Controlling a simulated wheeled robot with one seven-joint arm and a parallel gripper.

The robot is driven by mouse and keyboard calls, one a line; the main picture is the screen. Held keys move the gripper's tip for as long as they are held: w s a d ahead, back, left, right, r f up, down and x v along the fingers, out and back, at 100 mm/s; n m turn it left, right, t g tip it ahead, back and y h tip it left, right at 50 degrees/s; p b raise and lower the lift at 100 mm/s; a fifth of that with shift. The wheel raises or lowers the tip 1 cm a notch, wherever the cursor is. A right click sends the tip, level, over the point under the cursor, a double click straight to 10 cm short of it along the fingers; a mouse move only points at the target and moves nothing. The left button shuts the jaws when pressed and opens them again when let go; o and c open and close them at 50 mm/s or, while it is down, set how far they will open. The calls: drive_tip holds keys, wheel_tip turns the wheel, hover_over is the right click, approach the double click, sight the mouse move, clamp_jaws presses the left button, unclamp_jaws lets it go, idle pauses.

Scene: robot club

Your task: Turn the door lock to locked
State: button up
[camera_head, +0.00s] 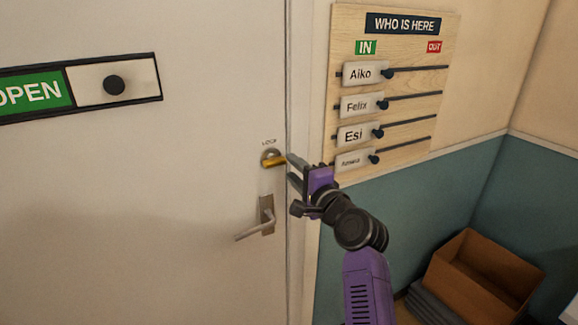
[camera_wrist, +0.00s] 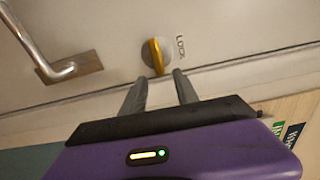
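The door lock (camera_head: 272,158) is a round grey plate with a yellow thumb-turn on the white door (camera_head: 190,200), under a small "LOCK" label. In the head view the thumb-turn lies roughly level. The lock also shows in the wrist view (camera_wrist: 156,56), just beyond my fingertips. My gripper (camera_head: 290,168) is purple with dark fingers, to the right of the lock. In the wrist view my gripper (camera_wrist: 162,76) has its two fingers apart, with the yellow turn's near end between or just ahead of the tips. I cannot tell whether they touch it.
A lever handle (camera_head: 265,218) sits on the door below the lock. A sliding OPEN sign (camera_head: 120,84) is at the upper left. A "Who is here" board (camera_head: 400,22) with several name sliders hangs on the wall at right. A brown box (camera_head: 470,280) stands at the lower right.

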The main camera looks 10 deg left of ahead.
drive_tip(key=shift+v, duration=2)
